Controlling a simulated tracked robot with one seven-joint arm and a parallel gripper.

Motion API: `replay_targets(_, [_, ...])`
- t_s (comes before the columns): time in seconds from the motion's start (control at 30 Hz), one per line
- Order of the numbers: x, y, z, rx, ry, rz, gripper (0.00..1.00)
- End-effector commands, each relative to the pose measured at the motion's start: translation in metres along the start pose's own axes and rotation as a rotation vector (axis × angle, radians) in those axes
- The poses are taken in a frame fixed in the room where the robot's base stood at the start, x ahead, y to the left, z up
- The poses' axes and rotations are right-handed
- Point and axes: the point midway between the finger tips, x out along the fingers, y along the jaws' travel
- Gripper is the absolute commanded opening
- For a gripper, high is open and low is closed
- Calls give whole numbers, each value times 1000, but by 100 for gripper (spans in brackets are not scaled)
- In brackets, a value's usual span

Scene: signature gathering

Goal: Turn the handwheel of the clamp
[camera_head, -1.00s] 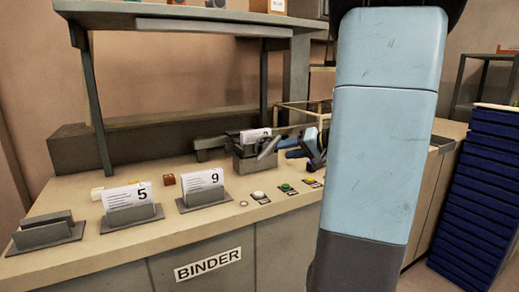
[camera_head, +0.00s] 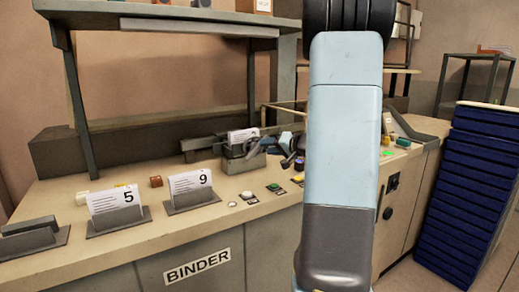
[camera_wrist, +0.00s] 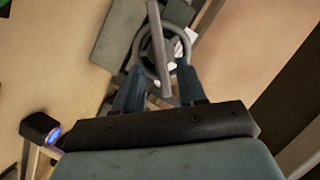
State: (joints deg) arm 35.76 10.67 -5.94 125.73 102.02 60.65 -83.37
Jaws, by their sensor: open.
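The clamp (camera_head: 243,158) is a grey block on the bench, with a white paper marked with a digit standing in it. In the wrist view its handwheel (camera_wrist: 143,58) is a grey ring crossed by a long grey bar, in front of a grey body (camera_wrist: 118,32). My gripper (camera_wrist: 160,70) is open, its two blue-grey fingers one on each side of the ring's near part. I cannot tell whether they touch it. In the head view my gripper (camera_head: 290,146) is just right of the clamp, partly hidden by my arm.
Paper holders marked 5 (camera_head: 118,208) and 9 (camera_head: 191,188) stand to the left on the bench. Push buttons (camera_head: 274,187) line its front. A shelf frame (camera_head: 75,100) rises behind. Blue stacked trays (camera_head: 468,190) stand at the right.

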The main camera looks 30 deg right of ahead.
Motion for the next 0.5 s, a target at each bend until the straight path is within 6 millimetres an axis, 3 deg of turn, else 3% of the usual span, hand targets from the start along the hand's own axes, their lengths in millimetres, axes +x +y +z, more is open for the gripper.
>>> replay_targets(0.2, [27, 0, 1, 1, -2, -1, 40])
replay_targets(0.5, [36, -1, 1, 1, -1, -1, 40])
